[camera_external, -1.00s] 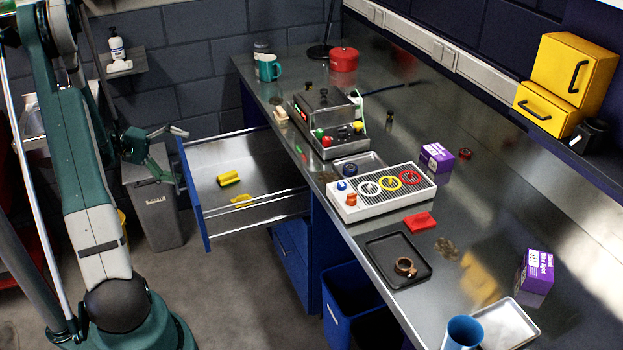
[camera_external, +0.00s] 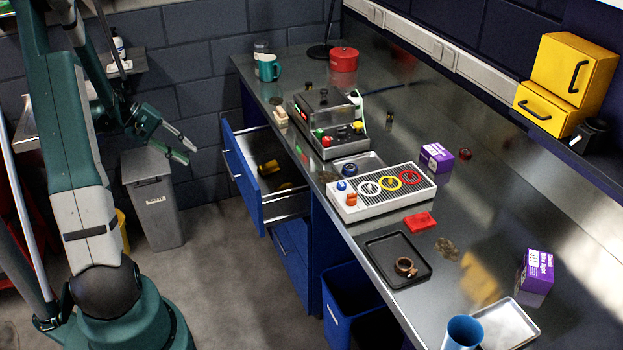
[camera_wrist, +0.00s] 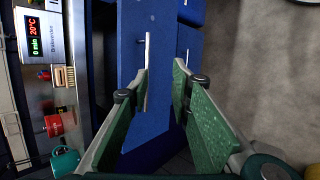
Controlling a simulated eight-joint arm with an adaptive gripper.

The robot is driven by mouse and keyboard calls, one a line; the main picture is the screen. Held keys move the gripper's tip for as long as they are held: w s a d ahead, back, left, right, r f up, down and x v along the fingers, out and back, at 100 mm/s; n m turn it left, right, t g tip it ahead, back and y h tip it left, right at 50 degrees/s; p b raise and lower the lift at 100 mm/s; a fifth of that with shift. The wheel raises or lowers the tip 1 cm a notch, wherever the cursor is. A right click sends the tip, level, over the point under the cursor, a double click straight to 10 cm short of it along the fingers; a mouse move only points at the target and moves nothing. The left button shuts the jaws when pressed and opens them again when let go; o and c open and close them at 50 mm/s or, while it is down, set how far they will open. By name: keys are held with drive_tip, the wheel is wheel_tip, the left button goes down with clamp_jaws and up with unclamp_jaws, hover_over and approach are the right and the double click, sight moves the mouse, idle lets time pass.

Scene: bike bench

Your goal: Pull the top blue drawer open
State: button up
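The top blue drawer (camera_external: 243,182) stands partly open under the workbench, with a yellow object (camera_external: 268,168) inside. Its blue front, with a pale bar handle (camera_wrist: 148,50), faces me in the wrist view. My gripper (camera_external: 191,153) is open and empty, to the left of the drawer front and apart from it. In the wrist view my gripper (camera_wrist: 162,72) has its two green fingers spread, with the blue front showing between them.
A grey bin (camera_external: 155,205) stands on the floor left of the drawer. The metal bench (camera_external: 335,182) carries a control box, a striped panel and mugs. The floor before the drawers is clear.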

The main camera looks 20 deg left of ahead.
drive_tip(key=s+a+g+y+p, duration=0.2)
drive_tip(key=s+a+y+p, duration=0.1)
drive_tip(key=a+y, duration=0.3)
drive_tip(key=shift+s+a+r+n+y, duration=0.15)
drive_tip(key=shift+s+r+n+y, duration=0.05)
drive_tip(key=shift+r+n+y, duration=0.25)
drive_tip(key=shift+f, duration=0.2)
drive_tip(key=x, duration=0.7)
drive_tip(key=shift+f+b, duration=0.2)
drive_tip(key=shift+b, duration=0.25)
clamp_jaws()
unclamp_jaws()
